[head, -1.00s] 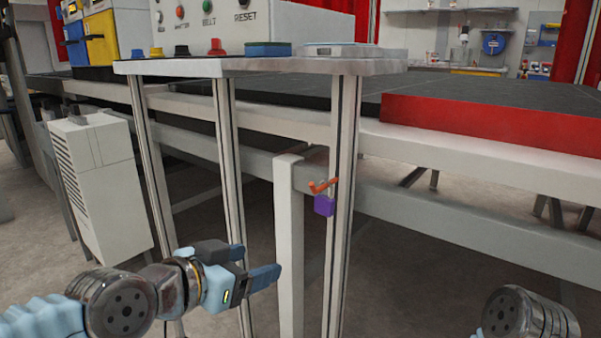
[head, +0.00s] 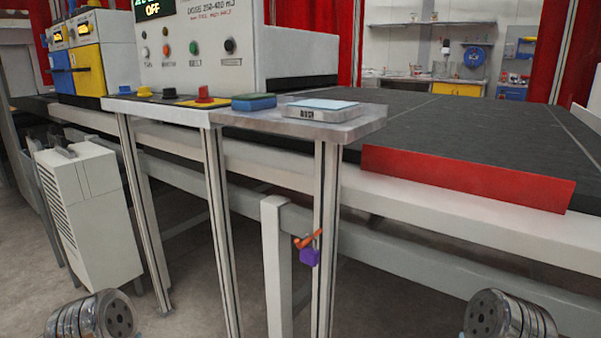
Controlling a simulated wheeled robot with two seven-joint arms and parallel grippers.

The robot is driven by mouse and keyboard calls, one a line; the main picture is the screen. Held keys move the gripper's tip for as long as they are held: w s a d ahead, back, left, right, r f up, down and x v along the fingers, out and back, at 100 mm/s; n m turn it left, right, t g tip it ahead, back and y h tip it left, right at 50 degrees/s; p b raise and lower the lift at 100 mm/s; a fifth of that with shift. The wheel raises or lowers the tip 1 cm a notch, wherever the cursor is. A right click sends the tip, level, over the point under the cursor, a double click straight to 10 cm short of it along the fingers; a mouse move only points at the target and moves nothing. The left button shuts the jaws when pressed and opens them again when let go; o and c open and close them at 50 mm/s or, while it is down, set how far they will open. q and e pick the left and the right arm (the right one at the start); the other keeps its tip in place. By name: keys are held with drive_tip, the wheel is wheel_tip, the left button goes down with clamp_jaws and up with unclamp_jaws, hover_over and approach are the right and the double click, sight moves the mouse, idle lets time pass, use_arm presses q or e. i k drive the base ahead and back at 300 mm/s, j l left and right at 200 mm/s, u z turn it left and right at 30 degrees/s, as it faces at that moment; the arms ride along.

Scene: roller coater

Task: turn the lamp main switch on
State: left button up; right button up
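No part in view is readably labelled as the lamp main switch. A small orange lever (head: 308,239) sits on the metal leg under the side shelf, with a purple block (head: 310,257) hanging just below it. The lever is tilted, its right end higher. Neither of my grippers is in view; only round arm joints show at the bottom corners.
The side shelf (head: 345,125) carries a red button (head: 205,95), a blue-green block (head: 254,102) and a flat pale device (head: 318,108). A red bar (head: 465,180) edges the dark belt (head: 440,125). A white cabinet (head: 90,210) stands left. A white post (head: 278,265) stands beside the lever.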

sight(204, 92)
drive_tip(key=j+u, duration=0.15)
drive_tip(key=j, duration=0.55)
drive_tip(key=i+j+u, duration=0.15)
drive_tip(key=j, duration=0.5)
